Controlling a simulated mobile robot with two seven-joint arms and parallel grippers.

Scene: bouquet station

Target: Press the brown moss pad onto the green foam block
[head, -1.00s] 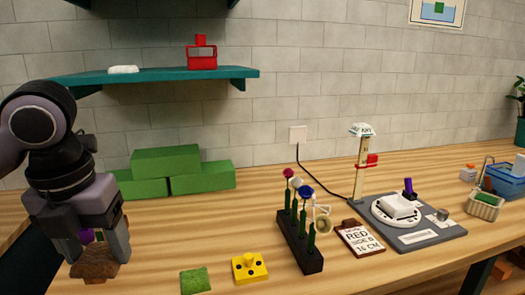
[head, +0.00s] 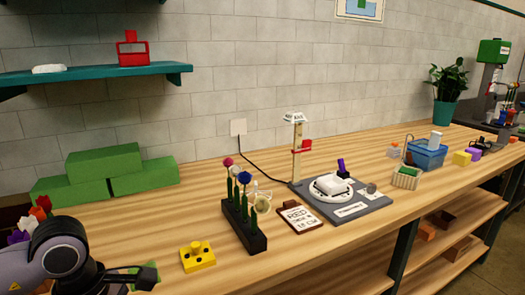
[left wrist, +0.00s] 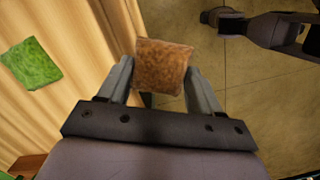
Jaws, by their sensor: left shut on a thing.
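The brown moss pad (left wrist: 163,66) is a square, rough-textured piece between the fingers of my left gripper (left wrist: 160,80), which is shut on it. In the left wrist view the pad hangs past the table's front edge, partly over the floor. In the head view my left arm is low at the left, and the pad is not visible there. Several green foam blocks (head: 103,160) are stacked against the wall at the back left, well away from the pad. Part of what looks like my right gripper (left wrist: 225,22) shows at the upper right; its fingers are unclear.
A green moss pad (left wrist: 31,64) lies on the table. A yellow block with holes (head: 197,257), a black flower rack (head: 244,228), a sign card (head: 299,219) and a grey turntable board (head: 345,203) stand rightwards. A blue basket (head: 427,157) is farther right.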

